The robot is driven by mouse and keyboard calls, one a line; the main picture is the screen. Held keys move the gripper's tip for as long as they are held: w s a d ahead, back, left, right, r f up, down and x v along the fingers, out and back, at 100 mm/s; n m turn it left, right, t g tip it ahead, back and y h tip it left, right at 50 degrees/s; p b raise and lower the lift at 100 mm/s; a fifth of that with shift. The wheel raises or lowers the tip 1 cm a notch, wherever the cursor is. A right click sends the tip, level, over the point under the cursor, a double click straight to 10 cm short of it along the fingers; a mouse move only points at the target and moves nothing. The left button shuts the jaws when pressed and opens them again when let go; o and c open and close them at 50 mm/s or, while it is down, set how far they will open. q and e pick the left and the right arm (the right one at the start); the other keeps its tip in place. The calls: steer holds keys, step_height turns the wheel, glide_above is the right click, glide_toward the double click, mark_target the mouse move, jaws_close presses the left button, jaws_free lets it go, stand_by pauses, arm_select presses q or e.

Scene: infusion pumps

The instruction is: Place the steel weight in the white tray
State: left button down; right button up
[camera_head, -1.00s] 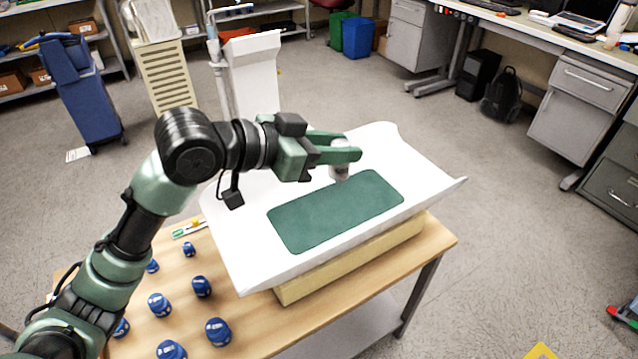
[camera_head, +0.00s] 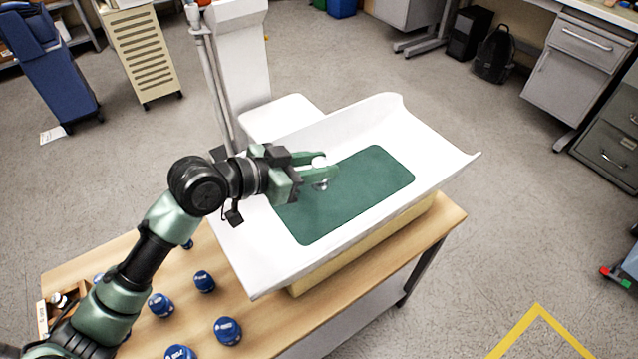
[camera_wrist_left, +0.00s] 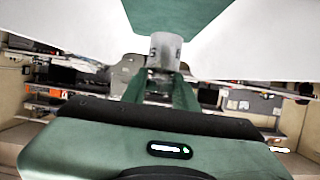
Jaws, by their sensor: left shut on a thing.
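The white tray (camera_head: 440,140) is a wide, curved white pan with a green mat (camera_head: 365,195) on its floor. My left gripper (camera_head: 318,171) is over the left half of the mat. Its green fingers are shut on the steel weight (camera_head: 321,186), a small grey cylinder that shows above and below the fingers. In the left wrist view the steel weight (camera_wrist_left: 165,48) stands out between the fingertips, with the white tray (camera_wrist_left: 240,50) and green mat (camera_wrist_left: 175,15) beyond it. I cannot tell whether the weight touches the mat. My right gripper is not in view.
The tray rests on a yellowish block (camera_head: 370,240) on a wooden table (camera_head: 300,318). Several blue-topped objects (camera_head: 228,330) stand on the table at the front left, near my left arm. A small wooden box (camera_head: 55,305) lies at the table's left. A white column (camera_head: 240,70) stands behind the tray.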

mark_target(319, 185)
arm_select(q)
steer(key=shift+f, duration=0.65)
step_height(319, 185, down, 3)
steer(key=shift+f, duration=0.7)
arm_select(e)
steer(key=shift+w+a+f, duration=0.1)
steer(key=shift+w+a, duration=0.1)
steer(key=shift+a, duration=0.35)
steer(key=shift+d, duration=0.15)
arm_select(q)
steer(key=c, duration=1.1)
jaws_free()
steer(key=shift+f, duration=0.15)
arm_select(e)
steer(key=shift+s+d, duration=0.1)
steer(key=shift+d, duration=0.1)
